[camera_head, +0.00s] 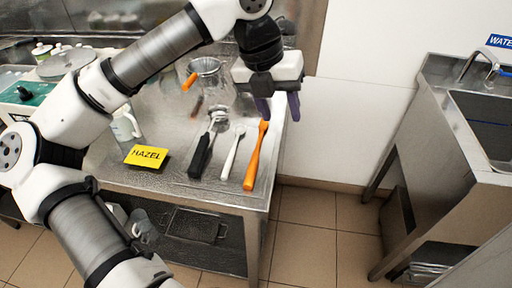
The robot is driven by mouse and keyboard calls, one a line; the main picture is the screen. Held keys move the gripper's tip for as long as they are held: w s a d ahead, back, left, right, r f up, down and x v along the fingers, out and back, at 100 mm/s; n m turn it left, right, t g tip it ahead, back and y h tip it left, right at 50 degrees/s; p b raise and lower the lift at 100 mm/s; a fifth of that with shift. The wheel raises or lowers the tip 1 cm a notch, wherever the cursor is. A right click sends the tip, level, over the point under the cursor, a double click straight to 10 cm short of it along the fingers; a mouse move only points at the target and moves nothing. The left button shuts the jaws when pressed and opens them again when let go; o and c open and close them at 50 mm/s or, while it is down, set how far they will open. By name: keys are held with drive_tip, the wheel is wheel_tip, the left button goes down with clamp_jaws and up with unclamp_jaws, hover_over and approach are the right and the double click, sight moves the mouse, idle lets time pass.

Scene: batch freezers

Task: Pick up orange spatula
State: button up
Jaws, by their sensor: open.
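The orange spatula (256,157) lies on the steel table near its right edge, with its long axis running from front to back. My gripper (278,108) is above the far end of the spatula, fingers pointing down. The fingers are apart and nothing shows between them. The gripper appears to be above the table, not touching the spatula, though the exact height is hard to judge.
A white spoon-like tool (232,152) and a black-handled tool (202,152) lie left of the spatula. A yellow HAZEL sign (146,156), a clear jug (126,127) and a metal strainer (206,68) are farther left or behind. A steel sink (455,130) stands right, across a floor gap.

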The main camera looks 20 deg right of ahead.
drive_tip(key=w+a+f+n+t+y, duration=0.1)
drive_tip(key=w+a+f+n+y, duration=0.1)
drive_tip(key=w+a+f+y, duration=0.15)
drive_tip(key=p, duration=0.1)
hover_over(253, 162)
wheel_tip(253, 162, down, 7)
drive_tip(key=shift+s+d+r, duration=0.1)
drive_tip(key=shift+d, duration=0.05)
drive_tip(key=shift+f+p, duration=1.3)
drive_tip(key=shift+f, duration=1.8)
clamp_jaws()
